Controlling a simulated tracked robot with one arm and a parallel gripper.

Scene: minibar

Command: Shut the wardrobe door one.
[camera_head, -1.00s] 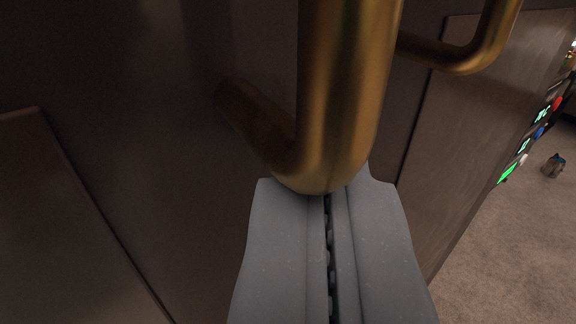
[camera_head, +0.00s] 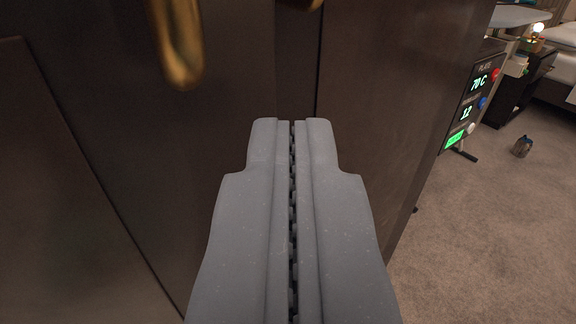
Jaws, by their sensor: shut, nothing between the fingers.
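The dark wardrobe front fills the left and middle of the view. Its left door (camera_head: 120,130) carries a brass bar handle (camera_head: 178,50), whose lower end shows at the top left. The right door (camera_head: 385,90) lies past a dark vertical seam, and a small end of a second brass handle (camera_head: 303,4) shows at the top edge. Which of them is door one, I cannot tell. My grey gripper (camera_head: 292,125) is shut and empty, its tips in front of the seam, below and right of the left handle. Whether the tips touch the door is unclear.
A dark panel with lit digits and coloured knobs (camera_head: 471,103) stands to the right of the wardrobe. A small object (camera_head: 521,147) lies on the grey carpet (camera_head: 480,240). A bed (camera_head: 560,65) and a lamp (camera_head: 537,28) show at the far right. The carpet between is open.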

